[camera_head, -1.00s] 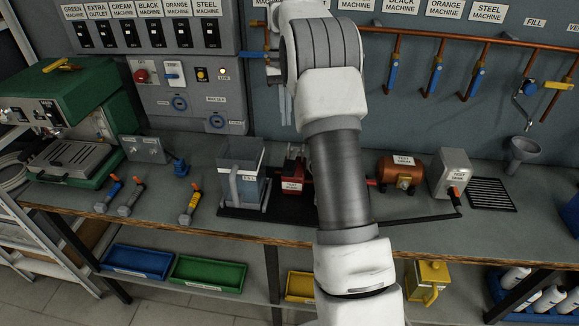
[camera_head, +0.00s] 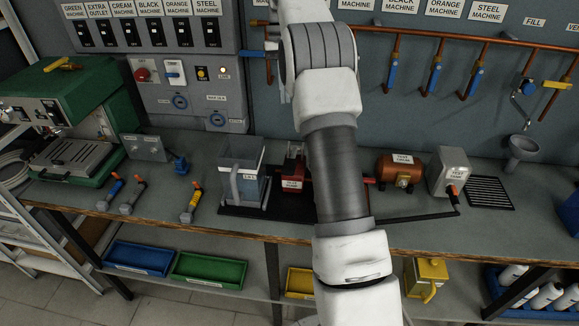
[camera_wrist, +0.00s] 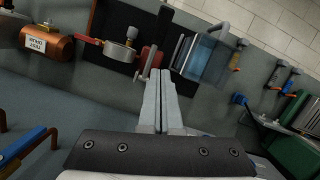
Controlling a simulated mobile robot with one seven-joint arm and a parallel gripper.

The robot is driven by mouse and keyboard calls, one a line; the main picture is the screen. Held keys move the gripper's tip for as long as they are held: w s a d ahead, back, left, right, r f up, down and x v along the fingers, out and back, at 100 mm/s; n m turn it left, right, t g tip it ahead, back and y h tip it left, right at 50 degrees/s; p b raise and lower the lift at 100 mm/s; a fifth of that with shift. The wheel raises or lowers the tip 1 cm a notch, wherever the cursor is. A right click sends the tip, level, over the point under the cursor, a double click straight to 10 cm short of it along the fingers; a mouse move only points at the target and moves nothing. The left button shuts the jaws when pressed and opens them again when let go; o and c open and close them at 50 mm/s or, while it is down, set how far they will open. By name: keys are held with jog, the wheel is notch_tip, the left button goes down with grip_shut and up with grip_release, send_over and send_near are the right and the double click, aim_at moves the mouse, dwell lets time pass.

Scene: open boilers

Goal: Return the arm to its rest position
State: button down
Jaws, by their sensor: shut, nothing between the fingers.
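My white and grey arm stands upright in the middle of the head view, in front of the bench and panel. My gripper shows in the wrist view (camera_wrist: 163,75), with its two grey fingers together and nothing between them. The fingers are outside the head view. In the wrist view the scene is tilted, with the bench items beyond the fingertips.
The bench (camera_head: 262,229) carries a green machine (camera_head: 60,95), a clear tank (camera_head: 243,170), a red unit (camera_head: 293,172), a copper tank (camera_head: 400,169) and a grey box (camera_head: 450,168). A copper pipe (camera_head: 410,34) with blue-handled valves runs along the wall behind.

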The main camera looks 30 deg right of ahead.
dwell(0.6)
jog(key=s+a+r+n+t, duration=0.2)
jog(key=s+a+r+t, duration=0.2)
jog(key=s+a+r, duration=0.75)
jog(key=s+a+f+t, duration=0.1)
jog(key=s+f, duration=0.2)
jog(key=s, duration=0.3)
jog(key=s+a+f+n+t, duration=0.1)
jog(key=s+a+f, duration=0.1)
jog(key=s, duration=0.5)
jog(key=s+a+f+t, duration=0.2)
jog(key=s+f, duration=0.1)
jog(key=s, duration=0.4)
jog(key=shift+f+n+h, duration=0.3)
jog(key=shift+h, duration=0.1)
jog(key=shift+d, duration=0.15)
